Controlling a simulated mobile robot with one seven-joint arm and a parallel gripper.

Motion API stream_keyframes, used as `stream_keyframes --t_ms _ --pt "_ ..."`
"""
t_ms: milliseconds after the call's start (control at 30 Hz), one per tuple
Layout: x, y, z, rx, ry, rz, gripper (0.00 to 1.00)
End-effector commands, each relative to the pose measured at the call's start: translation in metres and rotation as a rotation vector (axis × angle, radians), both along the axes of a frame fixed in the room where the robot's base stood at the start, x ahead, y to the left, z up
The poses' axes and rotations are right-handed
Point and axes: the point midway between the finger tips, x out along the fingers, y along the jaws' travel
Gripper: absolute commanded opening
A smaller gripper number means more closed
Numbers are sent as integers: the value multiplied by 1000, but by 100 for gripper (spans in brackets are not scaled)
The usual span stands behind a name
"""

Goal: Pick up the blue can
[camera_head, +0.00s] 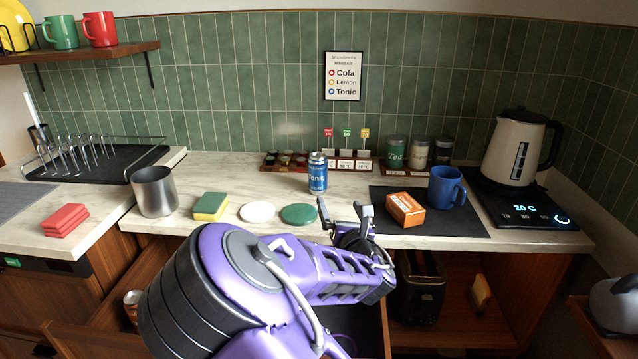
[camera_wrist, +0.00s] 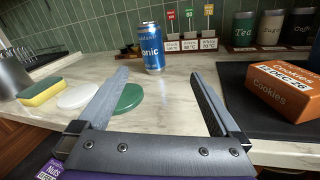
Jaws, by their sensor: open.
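The blue can (camera_head: 318,172), with "Tonic" lettering and a silver top, stands upright on the counter toward the back. In the wrist view the blue can (camera_wrist: 152,48) stands beyond my fingertips, between the lines of the two fingers and nearer the left one. My gripper (camera_head: 343,207) is at the counter's front edge, in front of the can and apart from it. In the wrist view my gripper (camera_wrist: 160,75) is open with nothing between its fingers.
A green disc (camera_head: 299,214) and a white disc (camera_head: 257,212) lie left of my gripper, beside a sponge (camera_head: 210,206). A cookies box (camera_head: 405,210) and a blue mug (camera_head: 446,187) are on the right. A rack of small pots (camera_head: 287,161) stands behind the can.

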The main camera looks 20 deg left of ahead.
Motion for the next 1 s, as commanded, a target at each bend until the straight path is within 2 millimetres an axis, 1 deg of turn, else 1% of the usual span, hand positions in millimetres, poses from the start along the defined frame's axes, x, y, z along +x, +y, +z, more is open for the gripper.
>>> stream_keyframes --t_ms 33,100,167,267,700,800,1000 --pt "-4 1 -9 -77 -44 24 100" --pt "-8 2 -13 -149 -92 47 100" --pt "-9 3 -15 -187 -116 61 100" --pt "-5 7 -15 -209 -134 70 100" --pt "63 53 -15 -206 -132 67 100" --pt "75 62 -14 -205 -131 67 100" --pt "89 72 -15 -205 -130 66 100"
